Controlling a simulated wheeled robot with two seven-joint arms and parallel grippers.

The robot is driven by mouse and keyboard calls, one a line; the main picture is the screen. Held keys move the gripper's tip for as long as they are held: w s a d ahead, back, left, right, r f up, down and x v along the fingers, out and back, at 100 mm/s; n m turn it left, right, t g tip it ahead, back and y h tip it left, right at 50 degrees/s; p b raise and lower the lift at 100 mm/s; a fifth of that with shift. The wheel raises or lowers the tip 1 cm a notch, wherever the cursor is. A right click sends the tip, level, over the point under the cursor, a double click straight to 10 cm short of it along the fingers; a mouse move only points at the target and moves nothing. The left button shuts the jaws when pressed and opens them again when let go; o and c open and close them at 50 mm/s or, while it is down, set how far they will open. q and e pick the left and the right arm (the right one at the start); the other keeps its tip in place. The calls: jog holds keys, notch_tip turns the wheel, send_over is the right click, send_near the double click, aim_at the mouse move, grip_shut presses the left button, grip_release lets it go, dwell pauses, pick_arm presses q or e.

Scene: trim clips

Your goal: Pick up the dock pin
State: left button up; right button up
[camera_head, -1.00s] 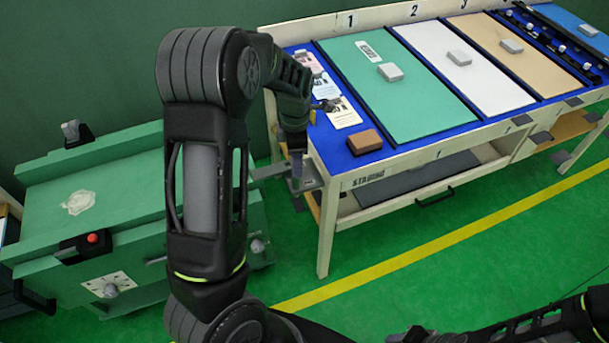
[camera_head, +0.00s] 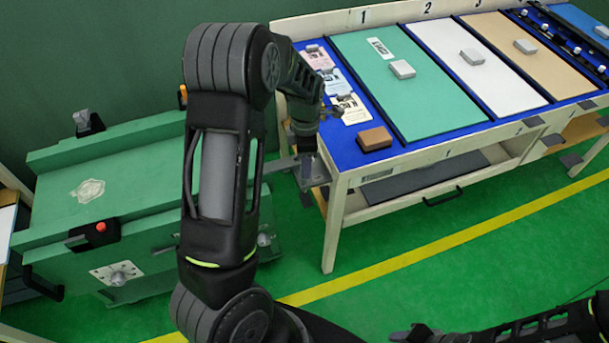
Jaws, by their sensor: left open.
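My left gripper (camera_head: 307,168) points down at the near left corner of the long table, beside a grey metal bracket (camera_head: 317,178) there. It is open. Its fingertips are small and partly merge with the bracket. I cannot make out the dock pin clearly; a small grey upright piece between the fingers may be part of it, but I cannot tell. My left arm hides the space between the green cart (camera_head: 135,165) and the table. My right gripper (camera_head: 412,333) is low at the bottom edge, partly cut off, and its jaws cannot be read.
The blue-topped table (camera_head: 400,150) bears a brown block (camera_head: 374,139), cards (camera_head: 349,107) and coloured panels with grey blocks. The green cart has a black latch with a red knob (camera_head: 100,227). The green floor with a yellow line (camera_head: 440,243) is clear in front.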

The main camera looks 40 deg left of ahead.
pick_arm(q)
notch_tip(320, 180, down, 5)
jog(key=shift+a+r+p, duration=0.1)
jog(key=shift+p, duration=0.35)
dwell(0.3)
grip_shut()
dwell(0.4)
